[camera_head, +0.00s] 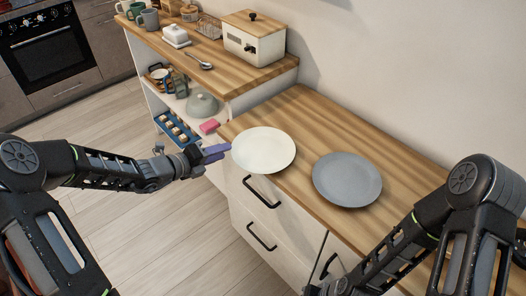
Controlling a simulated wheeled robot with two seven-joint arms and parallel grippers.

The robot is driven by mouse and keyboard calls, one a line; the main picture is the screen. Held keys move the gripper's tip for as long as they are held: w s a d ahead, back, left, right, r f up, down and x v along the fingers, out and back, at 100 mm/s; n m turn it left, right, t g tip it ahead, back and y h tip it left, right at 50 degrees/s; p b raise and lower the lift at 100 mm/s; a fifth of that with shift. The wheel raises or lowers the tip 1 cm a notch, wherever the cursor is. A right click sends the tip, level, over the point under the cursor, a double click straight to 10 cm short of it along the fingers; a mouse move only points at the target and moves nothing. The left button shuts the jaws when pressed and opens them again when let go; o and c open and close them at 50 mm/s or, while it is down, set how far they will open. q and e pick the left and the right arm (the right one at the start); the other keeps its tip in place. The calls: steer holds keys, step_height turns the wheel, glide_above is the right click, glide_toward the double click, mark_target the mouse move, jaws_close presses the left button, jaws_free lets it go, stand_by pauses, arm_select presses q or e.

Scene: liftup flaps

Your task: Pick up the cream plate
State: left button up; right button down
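The cream plate (264,150) lies flat on the wooden counter, its left rim close to the counter's front-left edge. My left gripper (226,151) is just left of that rim, with its purple fingers pointing at the plate. The two fingertips look slightly apart. I cannot tell whether they touch the rim; the plate does not look lifted.
A grey plate (347,180) lies on the counter (308,118) right of the cream plate. White drawers (262,216) with black handles are below. A higher shelf unit with a bread box (254,40), a spoon (197,62) and a blue tray (177,128) stands behind left.

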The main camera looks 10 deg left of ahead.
mark_target(234, 148)
arm_select(q)
steer(key=x, duration=0.5)
steer(key=shift+f, duration=0.1)
stand_by(0.7)
jaws_close()
stand_by(1.3)
